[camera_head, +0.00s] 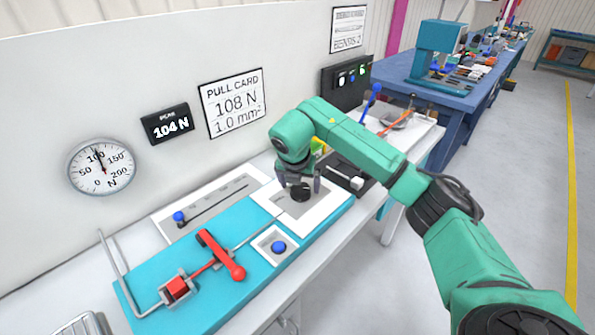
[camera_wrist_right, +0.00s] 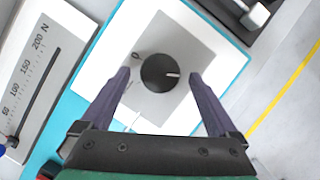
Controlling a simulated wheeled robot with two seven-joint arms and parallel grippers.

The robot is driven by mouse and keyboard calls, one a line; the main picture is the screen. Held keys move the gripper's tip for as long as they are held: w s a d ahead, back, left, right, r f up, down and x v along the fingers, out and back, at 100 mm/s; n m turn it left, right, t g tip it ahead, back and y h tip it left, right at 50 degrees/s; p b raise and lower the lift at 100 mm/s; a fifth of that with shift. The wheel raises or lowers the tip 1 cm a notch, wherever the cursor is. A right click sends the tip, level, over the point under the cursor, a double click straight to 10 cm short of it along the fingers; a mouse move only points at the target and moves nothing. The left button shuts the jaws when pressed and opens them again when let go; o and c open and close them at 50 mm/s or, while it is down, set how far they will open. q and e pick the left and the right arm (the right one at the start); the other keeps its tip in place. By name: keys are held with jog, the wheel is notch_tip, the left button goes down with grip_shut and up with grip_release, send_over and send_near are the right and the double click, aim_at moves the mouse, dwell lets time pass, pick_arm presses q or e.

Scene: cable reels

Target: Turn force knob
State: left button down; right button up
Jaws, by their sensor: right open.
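The force knob is a round black dial with a white pointer line on a grey and white plate. In the right wrist view the knob (camera_wrist_right: 160,73) lies between the two fingers of my right gripper (camera_wrist_right: 160,78), with a gap on each side. In the head view the right gripper (camera_head: 299,185) points down over the knob (camera_head: 300,194), partly hiding it. The gripper is open. The pointer line points right in the wrist view. My left gripper is not in view.
A dial gauge (camera_head: 100,166) with its needle near 100, a display (camera_head: 167,124) reading 104 N and a pull card (camera_head: 233,103) reading 108 N are on the wall. A slider scale (camera_head: 212,205), red lever (camera_head: 220,255) and blue button (camera_head: 279,247) are nearby.

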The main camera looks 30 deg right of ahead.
jog(key=v, duration=1.3)
